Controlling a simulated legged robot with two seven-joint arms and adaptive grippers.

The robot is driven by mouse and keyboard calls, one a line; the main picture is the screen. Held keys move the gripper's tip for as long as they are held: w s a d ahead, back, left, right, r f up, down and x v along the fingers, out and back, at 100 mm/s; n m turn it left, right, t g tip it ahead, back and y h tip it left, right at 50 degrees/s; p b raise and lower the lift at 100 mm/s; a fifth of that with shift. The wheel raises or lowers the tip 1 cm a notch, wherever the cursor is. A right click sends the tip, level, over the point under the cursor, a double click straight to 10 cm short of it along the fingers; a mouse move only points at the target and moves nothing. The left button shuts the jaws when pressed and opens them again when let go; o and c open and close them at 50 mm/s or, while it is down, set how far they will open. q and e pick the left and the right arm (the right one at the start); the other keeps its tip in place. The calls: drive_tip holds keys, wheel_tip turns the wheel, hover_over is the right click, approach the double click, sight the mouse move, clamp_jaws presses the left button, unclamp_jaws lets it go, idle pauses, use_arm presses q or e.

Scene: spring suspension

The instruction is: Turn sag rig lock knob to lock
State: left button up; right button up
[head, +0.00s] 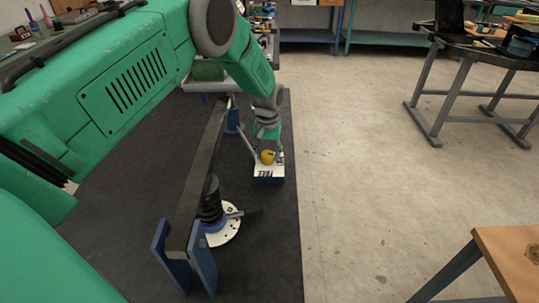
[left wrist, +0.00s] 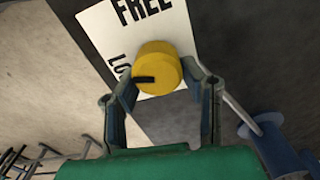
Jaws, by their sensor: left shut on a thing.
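The yellow lock knob (head: 267,156) sits on a white label plate (head: 263,171) on a small blue base on the dark mat. In the left wrist view the knob (left wrist: 158,62) shows a black pointer mark aimed left, near the partly hidden letters "LO" on the plate (left wrist: 101,31). The word "FREE" stands higher on the plate. My left gripper (left wrist: 166,78) has a finger on each side of the knob and is shut on it. It also shows in the head view (head: 268,142), coming down from above. My right gripper is in neither view.
The sag rig's long grey beam (head: 197,180) runs beside my left arm to blue uprights (head: 203,262). A black coil spring (head: 211,205) stands by a white disc (head: 228,228). A wooden-topped table (head: 510,255) is at lower right.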

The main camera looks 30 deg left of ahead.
sight(269, 153)
use_arm(q)
drive_tip(key=shift+s+d+f+n, duration=0.1)
drive_tip(key=shift+s+f+n, duration=0.2)
drive_tip(key=shift+n, duration=0.6)
drive_tip(key=shift+s+f+n, duration=0.15)
drive_tip(key=shift+s+n, duration=0.1)
drive_tip(key=shift+n, duration=0.65)
drive_tip(key=shift+d, duration=0.1)
drive_tip(key=o, duration=1.1)
drive_tip(key=shift+o, duration=0.2)
drive_tip(key=shift+w+d+r, duration=0.1)
drive_tip(key=shift+w+r, duration=0.05)
drive_tip(key=shift+r, duration=0.05)
drive_tip(key=shift+w+r, duration=0.1)
drive_tip(key=shift+r, duration=0.25)
wheel_tip(269, 153, up, 11)
